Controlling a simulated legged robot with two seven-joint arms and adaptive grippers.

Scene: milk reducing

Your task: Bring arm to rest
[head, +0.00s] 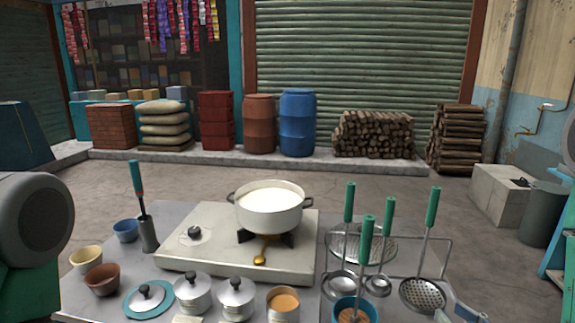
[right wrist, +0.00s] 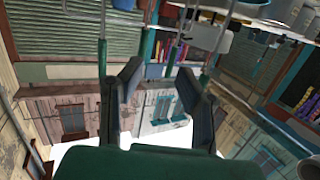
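My right gripper (head: 460,311) shows only in part at the bottom right of the head view, beside the perforated skimmer. In the right wrist view my right gripper (right wrist: 159,76) has its two fingers spread apart, with nothing held between them. My left gripper is not in view; only a rounded part of my left arm (head: 37,220) shows at the left edge. A white pot of milk (head: 268,210) stands on the stove (head: 205,262), away from both arms.
Green-handled utensils (head: 430,225) stand in a rack at the right of the counter, close to my right gripper. Open floor lies beyond the counter.

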